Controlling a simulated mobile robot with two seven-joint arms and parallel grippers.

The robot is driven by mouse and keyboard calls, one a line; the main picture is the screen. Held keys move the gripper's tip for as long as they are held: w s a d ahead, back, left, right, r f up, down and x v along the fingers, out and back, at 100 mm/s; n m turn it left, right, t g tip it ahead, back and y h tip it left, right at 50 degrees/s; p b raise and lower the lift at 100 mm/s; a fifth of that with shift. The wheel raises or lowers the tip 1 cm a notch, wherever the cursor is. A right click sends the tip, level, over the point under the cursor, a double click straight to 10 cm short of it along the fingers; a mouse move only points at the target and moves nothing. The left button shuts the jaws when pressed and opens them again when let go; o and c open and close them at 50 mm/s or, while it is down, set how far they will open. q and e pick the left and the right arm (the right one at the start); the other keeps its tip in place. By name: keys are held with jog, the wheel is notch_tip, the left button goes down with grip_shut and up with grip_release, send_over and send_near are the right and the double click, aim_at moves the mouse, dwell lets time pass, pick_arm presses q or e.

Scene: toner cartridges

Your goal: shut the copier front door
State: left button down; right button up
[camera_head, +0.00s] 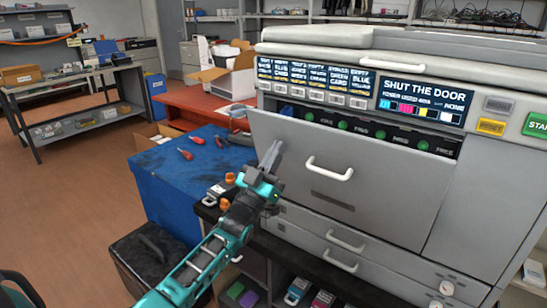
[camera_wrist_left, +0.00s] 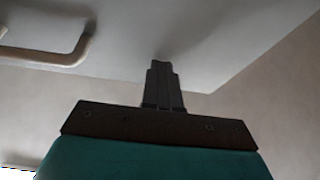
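The copier's front door (camera_head: 385,205) is a wide grey panel with a white handle (camera_head: 330,168). It is partly open: its top edge leans outward, and a dark slot with several green knobs (camera_head: 343,126) shows above it. My left gripper (camera_head: 273,153) is at the left part of the door, left of the handle, with its fingers pointing up. In the left wrist view its fingers (camera_wrist_left: 163,78) are together with nothing between them, close to the door's face (camera_wrist_left: 130,60); I cannot tell whether they touch. The right gripper is not in view.
The copier's display (camera_head: 423,99) reads "SHUT THE DOOR". Drawers with handles (camera_head: 345,240) lie below the door. A blue-covered table (camera_head: 175,185) with red-handled tools stands left. Toner cartridges (camera_head: 298,289) sit on a low shelf. Open floor lies at far left.

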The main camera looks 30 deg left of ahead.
aim_at(287, 142)
pick_arm(q)
jog(key=shift+w, duration=0.1)
jog(key=w+b, duration=0.2)
jog(key=w, duration=0.1)
jog(key=w+b, duration=0.1)
jog(key=shift+w+d+r+b, duration=0.2)
jog(key=shift+w+r+b, duration=0.05)
jog(key=shift+r+b, duration=0.1)
jog(key=shift+s+r+p, duration=0.1)
jog(key=shift+p, duration=0.3)
jog(key=s+p, duration=0.2)
jog(key=s, duration=0.1)
jog(key=s+p, duration=0.1)
jog(key=p, duration=0.1)
jog(key=shift+s+a+r, duration=0.2)
jog(key=shift+r, duration=0.1)
jog(key=s, duration=0.5)
jog(key=shift+s+a+f, duration=0.2)
jog(key=shift+s+f, duration=0.1)
jog(key=shift+f, duration=0.05)
